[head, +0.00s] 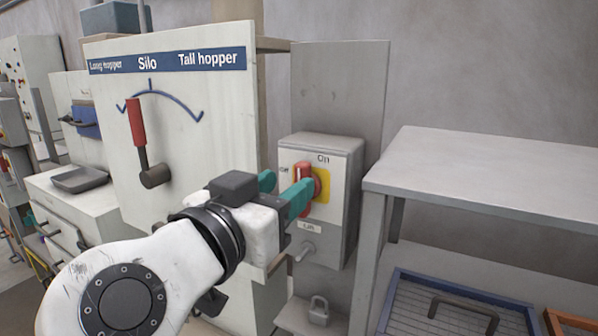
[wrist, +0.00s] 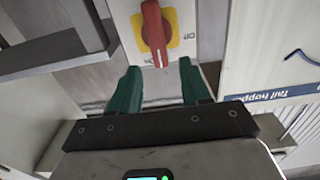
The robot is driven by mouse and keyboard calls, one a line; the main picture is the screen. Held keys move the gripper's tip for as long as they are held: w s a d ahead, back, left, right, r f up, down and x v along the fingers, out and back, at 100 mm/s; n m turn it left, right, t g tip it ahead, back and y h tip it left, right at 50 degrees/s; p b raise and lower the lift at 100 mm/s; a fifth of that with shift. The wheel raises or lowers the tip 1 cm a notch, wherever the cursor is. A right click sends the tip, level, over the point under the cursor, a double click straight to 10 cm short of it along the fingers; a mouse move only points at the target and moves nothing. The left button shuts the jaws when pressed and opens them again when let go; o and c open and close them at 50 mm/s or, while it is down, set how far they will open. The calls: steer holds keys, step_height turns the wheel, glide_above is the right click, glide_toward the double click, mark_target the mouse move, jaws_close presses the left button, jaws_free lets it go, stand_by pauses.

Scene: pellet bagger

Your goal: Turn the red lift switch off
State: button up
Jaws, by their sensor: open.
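The red lift switch (head: 303,172) is a rotary handle on a yellow plate (head: 322,184), on the front of a grey box (head: 346,165). "On" is printed above it, "Off" to its left, and a small label sits below. The handle stands roughly upright, toward "On". My gripper (head: 289,184) is open just in front of the switch, and its near teal finger covers part of it. In the wrist view, the red handle (wrist: 153,32) lies ahead of the gap between the fingertips of my gripper (wrist: 158,70), with nothing held. Contact with the handle is not visible.
A large panel (head: 205,110) with a red-handled selector lever (head: 137,122) stands left of the box. A padlock (head: 319,311) is below the box. A grey shelf unit (head: 490,175) with a blue-rimmed tray (head: 400,285) is close on the right.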

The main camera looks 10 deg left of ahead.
mark_target(299, 179)
steer(key=shift+p+x, duration=0.3)
steer(key=shift+x, duration=2)
steer(key=c, duration=0.9)
steer(key=shift+f, duration=0.15)
jaws_close()
